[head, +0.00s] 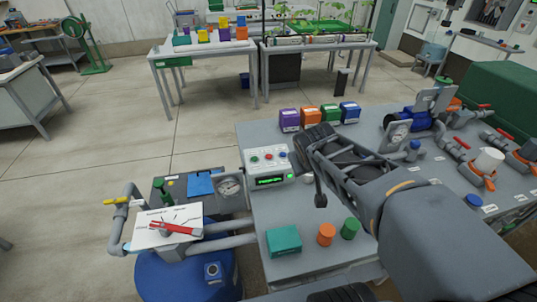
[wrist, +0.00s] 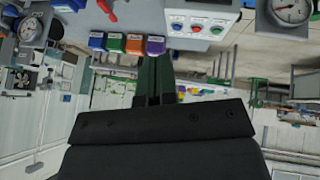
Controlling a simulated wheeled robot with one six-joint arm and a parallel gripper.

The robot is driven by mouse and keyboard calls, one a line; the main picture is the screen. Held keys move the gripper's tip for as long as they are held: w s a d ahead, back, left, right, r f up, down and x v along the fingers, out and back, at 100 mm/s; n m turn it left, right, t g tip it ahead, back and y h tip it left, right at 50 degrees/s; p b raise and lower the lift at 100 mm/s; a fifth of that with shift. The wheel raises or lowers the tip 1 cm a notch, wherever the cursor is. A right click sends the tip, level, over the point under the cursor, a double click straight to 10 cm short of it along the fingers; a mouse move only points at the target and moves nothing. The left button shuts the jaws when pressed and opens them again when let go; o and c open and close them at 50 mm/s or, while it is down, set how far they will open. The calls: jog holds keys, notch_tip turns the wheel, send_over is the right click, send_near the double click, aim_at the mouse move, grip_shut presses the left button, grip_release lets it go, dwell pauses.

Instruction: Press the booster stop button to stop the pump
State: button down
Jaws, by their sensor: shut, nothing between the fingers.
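A pale control box (head: 267,169) with a row of small coloured buttons (head: 268,157) and a lit green display stands on the grey bench, left of my arm. The button labels are too small to read. My gripper (head: 320,201) is to the right of the box, apart from it, pointing downward. In the wrist view its dark fingers (wrist: 155,82) are together and empty.
Purple, orange, green and blue boxes (head: 320,115) stand behind my wrist. A teal box (head: 284,241), orange cap (head: 326,234) and green cap (head: 350,228) are at the front. Pipes and valves (head: 470,165) fill the right.

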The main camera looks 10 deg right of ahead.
jog(key=w+d+r+n+t+p, duration=0.2)
jog(key=w+r+n+t, duration=0.15)
jog(key=w, duration=0.75)
jog(key=n+g+y+p, duration=0.3)
jog(key=n+y+p, duration=0.3)
jog(key=n+y, duration=0.5)
send_over(269, 157)
notch_tip(269, 157, down, 11)
jog(key=n+h, duration=0.2)
jog(key=shift+a, duration=0.1)
jog(key=shift+f+b, duration=0.15)
jog(key=shift+b, duration=0.15)
notch_tip(269, 157, down, 7)
jog(key=b, duration=0.9)
jog(key=shift+f, duration=0.8)
